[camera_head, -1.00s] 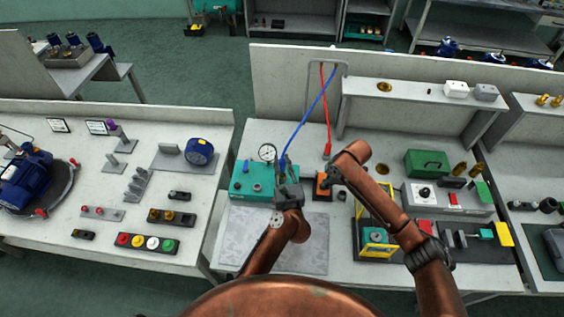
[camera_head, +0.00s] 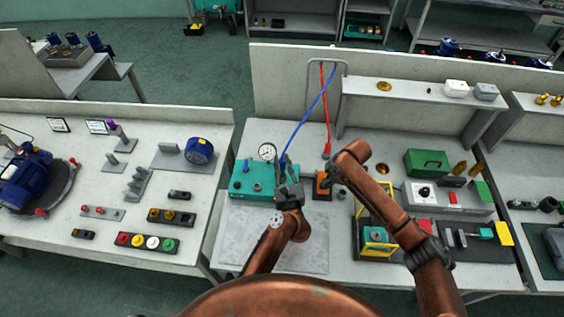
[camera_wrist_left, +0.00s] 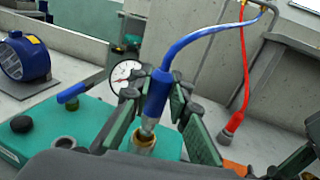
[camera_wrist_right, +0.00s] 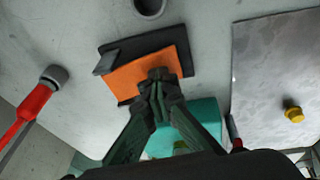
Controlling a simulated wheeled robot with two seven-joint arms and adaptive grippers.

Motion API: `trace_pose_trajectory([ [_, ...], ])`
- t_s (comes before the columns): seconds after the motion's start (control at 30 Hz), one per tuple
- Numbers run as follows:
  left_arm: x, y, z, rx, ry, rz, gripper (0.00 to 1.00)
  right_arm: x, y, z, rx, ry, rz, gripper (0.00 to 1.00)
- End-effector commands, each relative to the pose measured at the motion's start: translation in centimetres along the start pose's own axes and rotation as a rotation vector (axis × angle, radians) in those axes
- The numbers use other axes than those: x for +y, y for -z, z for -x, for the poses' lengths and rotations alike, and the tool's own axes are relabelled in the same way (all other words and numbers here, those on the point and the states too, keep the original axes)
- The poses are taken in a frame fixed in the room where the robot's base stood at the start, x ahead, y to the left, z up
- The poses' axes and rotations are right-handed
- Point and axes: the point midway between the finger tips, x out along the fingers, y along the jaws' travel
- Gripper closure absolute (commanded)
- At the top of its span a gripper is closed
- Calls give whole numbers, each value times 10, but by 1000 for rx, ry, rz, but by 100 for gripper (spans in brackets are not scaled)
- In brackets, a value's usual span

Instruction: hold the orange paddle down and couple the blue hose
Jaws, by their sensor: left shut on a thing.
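The blue hose (camera_head: 308,117) hangs from the back panel. Its blue end (camera_wrist_left: 157,92) is upright between the fingers of my left gripper (camera_wrist_left: 160,105), which is shut on it. The metal tip is at the brass port (camera_wrist_left: 145,142) on the teal block (camera_head: 248,181); I cannot tell how deep it sits. In the head view this gripper (camera_head: 287,180) is over the block's right part. The orange paddle (camera_wrist_right: 150,72) lies on a dark base. My right gripper (camera_wrist_right: 158,78) is shut with its fingertips over the paddle, apparently touching it. The gripper partly hides the paddle.
A pressure gauge (camera_head: 267,152) stands on the teal block close to my left gripper. A red hose (camera_head: 327,120) hangs beside the blue one. A blue-handled valve (camera_wrist_left: 73,93) sits left of the port. A yellow-framed fixture (camera_head: 378,240) stands under my right arm.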

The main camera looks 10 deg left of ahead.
Motion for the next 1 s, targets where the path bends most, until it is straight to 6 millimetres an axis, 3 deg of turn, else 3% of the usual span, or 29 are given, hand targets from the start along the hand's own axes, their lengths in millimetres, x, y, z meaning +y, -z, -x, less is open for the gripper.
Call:
trace_pose_trajectory([
  [1.0,0,14,0,0,0,1,100,-1,-1,-2,-2,2,-1,100],
])
